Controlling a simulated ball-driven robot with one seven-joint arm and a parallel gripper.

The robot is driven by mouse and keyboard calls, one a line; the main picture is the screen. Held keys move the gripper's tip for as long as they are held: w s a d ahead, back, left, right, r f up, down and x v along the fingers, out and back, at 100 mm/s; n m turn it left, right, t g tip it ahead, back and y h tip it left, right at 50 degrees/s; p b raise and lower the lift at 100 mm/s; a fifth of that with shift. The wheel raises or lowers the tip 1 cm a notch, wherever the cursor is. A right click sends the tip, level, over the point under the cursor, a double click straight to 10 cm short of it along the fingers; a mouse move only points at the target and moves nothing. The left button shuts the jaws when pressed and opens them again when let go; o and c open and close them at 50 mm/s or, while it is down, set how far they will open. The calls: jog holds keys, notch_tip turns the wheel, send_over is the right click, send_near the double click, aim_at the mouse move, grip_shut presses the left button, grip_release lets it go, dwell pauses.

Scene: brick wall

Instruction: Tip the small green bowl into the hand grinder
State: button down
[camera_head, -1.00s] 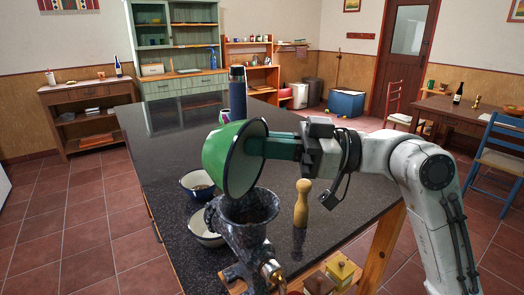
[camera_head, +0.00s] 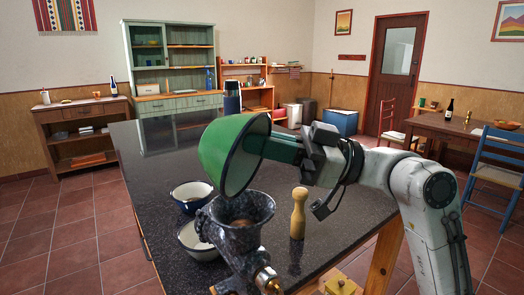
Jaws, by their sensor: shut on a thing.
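The small green bowl (camera_head: 219,142) is tilted far over on its side, its dark-rimmed mouth facing right and slightly down. My gripper (camera_head: 283,149) is shut on the bowl, its fingers reaching to the rim on the right side. The bowl hangs in the air just above the hand grinder (camera_head: 237,237), apart from it as far as I can see. The grinder is dark and speckled, with a wide funnel hopper at the table's near edge. Some brown stuff shows inside the hopper. The bowl's inside is mostly hidden from me.
Two white enamel bowls with dark rims, one behind (camera_head: 190,207) and one in front (camera_head: 188,240), stand left of the grinder. A wooden pepper mill (camera_head: 298,214) stands to its right. A dark bottle-like container (camera_head: 232,97) stands farther back. The dark tabletop (camera_head: 150,172) is clear at left.

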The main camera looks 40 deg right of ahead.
jog(key=shift+s+d+n+y+b, duration=0.25)
jog(key=shift+y+b, duration=0.35)
jog(key=shift+b, duration=0.65)
jog(key=shift+a+r, duration=0.1)
jog(key=shift+r, duration=0.05)
jog(key=p, duration=0.1)
jog(key=m+h+p, duration=0.1)
jog(key=shift+w+a+r+h+p, duration=0.2)
jog(key=shift+w+h+p, duration=0.1)
jog(key=shift+p, duration=0.1)
jog(key=w+a+f+m+g+h+p, duration=0.1)
jog(key=g+h+p, duration=0.5)
jog(key=p, duration=0.6)
jog(key=w+a+m+g+h+p, duration=0.3)
jog(key=w+m+g+h+p, duration=0.2)
jog(key=p, duration=0.7)
jog(key=shift+w+a+f+g+h+p, duration=0.15)
jog(key=shift+w+f+g+h+p, duration=0.25)
jog(key=shift+w+g+h, duration=0.85)
jog(key=shift+s+g+y, duration=0.2)
jog(key=shift+g+y, duration=0.25)
jog(key=shift+y, duration=0.1)
